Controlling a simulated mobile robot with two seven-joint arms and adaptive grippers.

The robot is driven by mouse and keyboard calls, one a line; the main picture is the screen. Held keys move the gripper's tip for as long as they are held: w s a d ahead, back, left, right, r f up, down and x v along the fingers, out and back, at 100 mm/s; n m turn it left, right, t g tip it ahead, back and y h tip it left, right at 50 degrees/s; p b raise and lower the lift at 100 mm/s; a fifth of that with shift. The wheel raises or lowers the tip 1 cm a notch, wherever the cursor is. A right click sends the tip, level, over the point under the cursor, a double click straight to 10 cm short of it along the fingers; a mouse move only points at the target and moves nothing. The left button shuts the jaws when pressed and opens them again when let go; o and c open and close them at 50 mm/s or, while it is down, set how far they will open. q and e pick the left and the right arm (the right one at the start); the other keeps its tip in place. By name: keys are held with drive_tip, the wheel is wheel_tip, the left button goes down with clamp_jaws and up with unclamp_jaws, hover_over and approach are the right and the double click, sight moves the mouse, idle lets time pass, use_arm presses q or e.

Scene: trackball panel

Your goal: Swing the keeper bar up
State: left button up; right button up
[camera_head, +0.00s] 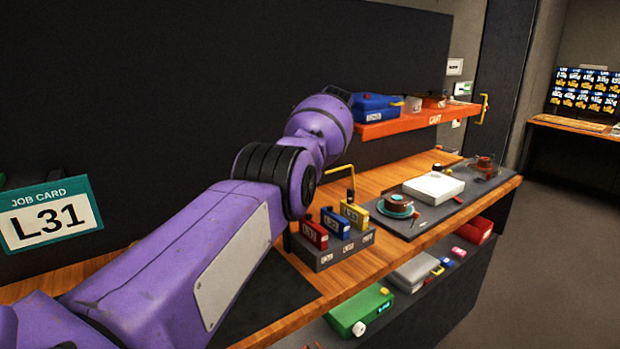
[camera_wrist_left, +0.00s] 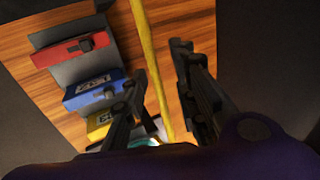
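The yellow keeper bar (camera_head: 338,170) stands behind the grey rack (camera_head: 326,258), its bent end showing past my left arm in the head view. In the left wrist view the bar (camera_wrist_left: 148,50) runs lengthwise beside the rack and passes between the finger lines of my left gripper (camera_wrist_left: 168,46). The fingers are apart; contact with the bar cannot be told. The rack holds a red block (camera_head: 314,233), a blue block (camera_head: 336,220) and a yellow block (camera_head: 354,213). My left arm hides most of this gripper in the head view. My right gripper is not in view.
An orange shelf (camera_head: 412,122) with a blue case (camera_head: 376,107) is above the bench. A dark tray (camera_head: 418,222) with a white box (camera_head: 433,187) and a round brown part (camera_head: 397,202) lies right of the rack. A green case (camera_head: 360,311) is below.

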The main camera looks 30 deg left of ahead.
use_arm(q)
drive_tip(key=v, duration=1.2)
drive_tip(key=shift+d+f, duration=0.1)
